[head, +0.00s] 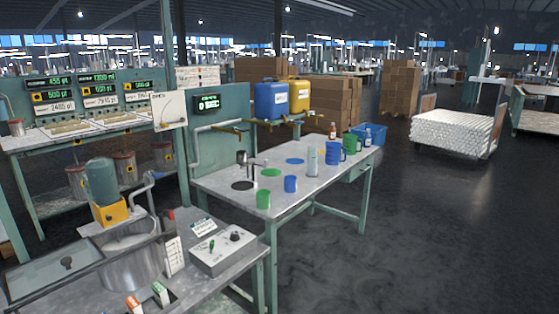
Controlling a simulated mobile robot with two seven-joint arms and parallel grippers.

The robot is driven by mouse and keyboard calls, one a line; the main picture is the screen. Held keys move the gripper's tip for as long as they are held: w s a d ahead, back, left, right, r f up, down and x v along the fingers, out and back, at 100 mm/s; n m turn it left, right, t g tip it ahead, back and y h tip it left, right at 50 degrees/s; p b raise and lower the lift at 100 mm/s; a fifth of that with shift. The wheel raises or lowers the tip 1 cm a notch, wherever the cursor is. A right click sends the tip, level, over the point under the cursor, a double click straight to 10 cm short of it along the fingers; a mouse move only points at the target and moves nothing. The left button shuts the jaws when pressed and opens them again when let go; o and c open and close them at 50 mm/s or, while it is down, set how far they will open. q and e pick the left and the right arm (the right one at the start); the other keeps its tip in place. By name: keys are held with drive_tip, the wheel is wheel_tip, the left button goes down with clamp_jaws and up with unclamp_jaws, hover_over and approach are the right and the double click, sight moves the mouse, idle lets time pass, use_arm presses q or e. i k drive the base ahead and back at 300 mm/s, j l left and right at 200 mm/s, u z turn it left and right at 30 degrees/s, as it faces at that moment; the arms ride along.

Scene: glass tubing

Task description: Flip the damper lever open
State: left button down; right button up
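A pale upright plate (169,110) is fixed to the green post at left of centre. It carries small lettering and a thin dark slanted line, which may be the damper lever; it is too small to tell its position. A grey control box (222,250) on the near bench has a small green-tipped toggle (211,245) and a black knob (235,236). I cannot tell whether either belongs to a damper. Neither of my grippers shows in the head view.
The near bench holds a metal pot (132,268) and a motor on a yellow base (111,211). Beyond, a table (225,187) bears green and blue cups, bottles and a tap. Blue and yellow tanks (271,100) stand behind it. The floor at right (440,230) is clear.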

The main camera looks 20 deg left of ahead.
sight(166, 125)
drive_tip(key=i+u, duration=0.15)
drive_tip(key=i, duration=0.35)
drive_tip(key=i+l+u, duration=0.15)
drive_tip(key=i, duration=0.35)
drive_tip(key=i+l+u, duration=0.15)
drive_tip(key=i, duration=0.4)
drive_tip(key=i+l+u, duration=0.8)
drive_tip(key=i, duration=0.15)
